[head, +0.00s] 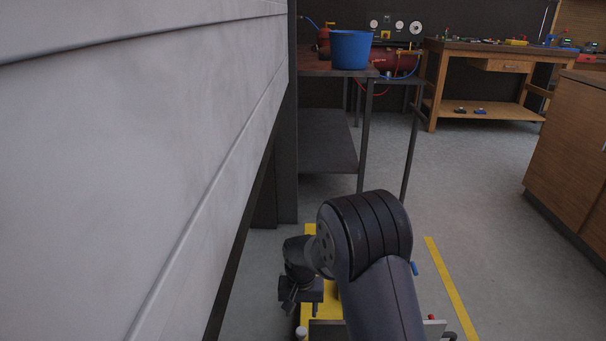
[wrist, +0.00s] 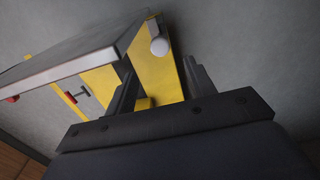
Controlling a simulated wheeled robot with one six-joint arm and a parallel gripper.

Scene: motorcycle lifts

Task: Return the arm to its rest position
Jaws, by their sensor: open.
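My arm (head: 372,240) is bent in the lower middle of the head view, with its dark rounded joint uppermost. My gripper (head: 290,304) hangs low to the left of that joint and is partly hard to make out there. In the wrist view my gripper (wrist: 158,66) is open, with its two dark fingers apart and nothing held between them. A yellow and grey structure shows beyond the fingers; I cannot tell whether it touches them.
A large pale panelled wall (head: 130,150) stands close on the left. A metal table (head: 330,70) with a blue bucket (head: 350,50) is ahead. A wooden workbench (head: 480,60) and wooden cabinet (head: 570,150) stand right. Grey floor (head: 450,180) between is clear, with a yellow line (head: 450,285).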

